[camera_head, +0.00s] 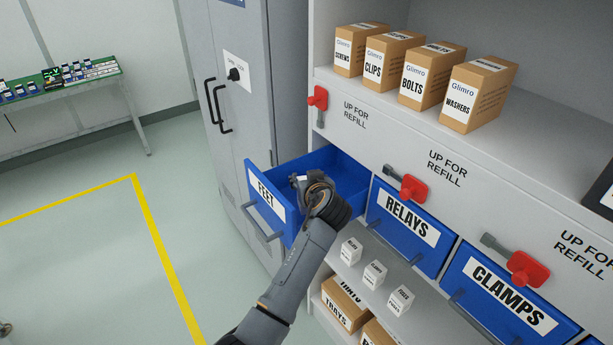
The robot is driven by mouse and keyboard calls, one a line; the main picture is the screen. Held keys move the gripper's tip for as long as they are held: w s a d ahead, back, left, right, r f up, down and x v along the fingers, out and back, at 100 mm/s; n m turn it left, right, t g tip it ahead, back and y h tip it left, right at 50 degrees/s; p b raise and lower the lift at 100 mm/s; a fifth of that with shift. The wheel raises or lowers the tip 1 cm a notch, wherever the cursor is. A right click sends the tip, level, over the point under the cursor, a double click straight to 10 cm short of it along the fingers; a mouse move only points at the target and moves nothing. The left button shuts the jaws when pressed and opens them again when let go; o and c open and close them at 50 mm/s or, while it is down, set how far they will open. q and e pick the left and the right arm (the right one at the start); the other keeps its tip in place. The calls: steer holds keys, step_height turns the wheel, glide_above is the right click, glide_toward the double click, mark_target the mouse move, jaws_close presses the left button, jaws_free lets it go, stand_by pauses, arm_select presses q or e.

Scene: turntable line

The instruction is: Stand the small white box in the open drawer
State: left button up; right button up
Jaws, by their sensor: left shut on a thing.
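The open blue drawer (265,198), labelled FEET, is pulled out of the cabinet to the left of the RELAYS drawer. My left gripper (302,182) is over the drawer, just behind its front panel. It is shut on a small white box (301,178), of which only a little white shows. The gripper and wrist hide most of the box, and I cannot tell whether it touches the drawer floor. The visible inside of the drawer looks empty. My right gripper is not in view.
Blue drawers labelled RELAYS (402,228) and CLAMPS (508,299) are closed on the right, with red latches above. Three small white boxes stand on the shelf below, one a relays box (350,252). Several brown cartons (482,93) stand on the top shelf. A grey locker (235,75) stands left.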

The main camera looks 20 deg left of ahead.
arm_select(q)
steer(key=shift+f, duration=0.15)
steer(key=shift+s, duration=0.1)
steer(key=shift+f+b, duration=0.6)
steer(key=shift+b, duration=0.1)
steer(key=o, duration=1.3)
steer(key=shift+o, duration=0.2)
steer(key=shift+r, duration=0.2)
